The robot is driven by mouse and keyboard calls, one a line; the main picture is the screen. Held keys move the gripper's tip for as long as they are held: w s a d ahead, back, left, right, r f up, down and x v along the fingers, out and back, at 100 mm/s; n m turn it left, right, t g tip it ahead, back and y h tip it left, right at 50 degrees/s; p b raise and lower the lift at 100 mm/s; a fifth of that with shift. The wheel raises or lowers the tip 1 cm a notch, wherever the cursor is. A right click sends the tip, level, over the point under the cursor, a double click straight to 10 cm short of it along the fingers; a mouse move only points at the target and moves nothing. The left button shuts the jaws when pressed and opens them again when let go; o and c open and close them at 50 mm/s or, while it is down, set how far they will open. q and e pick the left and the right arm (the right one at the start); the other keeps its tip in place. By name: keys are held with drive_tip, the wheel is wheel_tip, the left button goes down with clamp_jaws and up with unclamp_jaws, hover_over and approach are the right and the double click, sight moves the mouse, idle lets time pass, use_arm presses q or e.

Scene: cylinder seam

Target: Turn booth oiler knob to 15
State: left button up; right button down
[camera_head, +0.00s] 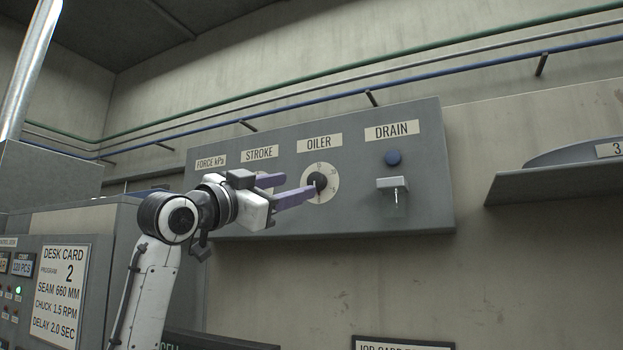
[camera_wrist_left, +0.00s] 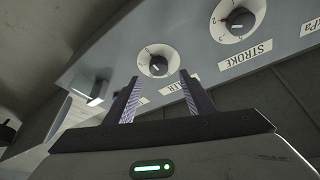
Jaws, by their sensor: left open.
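The oiler knob (camera_head: 317,182) is a dark round knob on a pale dial under the OILER label (camera_head: 319,143) on a grey wall panel. In the left wrist view the oiler knob (camera_wrist_left: 158,66) shows ahead, roughly between the fingertips. Its pointer mark is visible, but the dial numbers are too small to read. My left gripper (camera_head: 297,188) is open, with purple-grey fingers reaching toward the knob. In the left wrist view the gripper (camera_wrist_left: 158,88) is empty, and the knob seems to lie beyond its tips. Contact cannot be told. My right gripper is not in view.
The stroke dial (camera_wrist_left: 238,20) is beside the oiler, partly hidden in the head view. A shelf (camera_head: 560,172) juts out at right. A desk card (camera_head: 60,290) is at lower left.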

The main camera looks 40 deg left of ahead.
sight(313, 183)
use_arm(q)
drive_tip(key=p+x, duration=0.1)
drive_tip(key=x, duration=0.4)
drive_tip(key=shift+w+r+p, duration=0.15)
drive_tip(key=shift+w+p, duration=0.2)
drive_tip(key=shift+w, duration=0.3)
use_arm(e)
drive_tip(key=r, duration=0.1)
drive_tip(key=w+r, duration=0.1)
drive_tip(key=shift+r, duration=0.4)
use_arm(q)
drive_tip(key=c, duration=1.1)
drive_tip(key=shift+o, duration=0.2)
